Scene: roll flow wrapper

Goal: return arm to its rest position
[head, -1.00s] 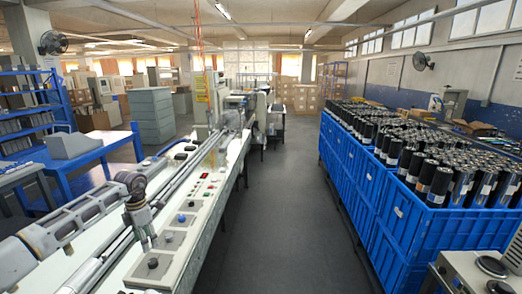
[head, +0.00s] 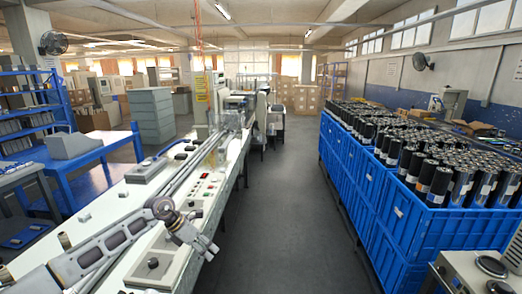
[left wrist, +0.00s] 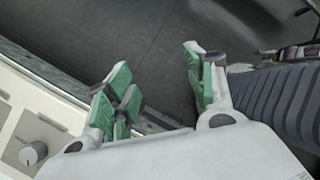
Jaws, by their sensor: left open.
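My left gripper (head: 211,250) is at the end of the left arm, which reaches in from the lower left of the head view. It hangs over the front edge of the long white machine (head: 150,190), beside its control panel (head: 168,248). In the left wrist view its green-padded fingers (left wrist: 160,85) are apart with nothing between them, and dark floor lies beyond. A panel knob (left wrist: 33,153) shows at the lower left there. I cannot make out my right gripper.
Blue crates (head: 400,215) full of dark rolls line the right side. The grey aisle floor (head: 280,220) between machine and crates is clear. A blue table (head: 75,165) stands left of the machine. A beige appliance (head: 480,265) is at the lower right.

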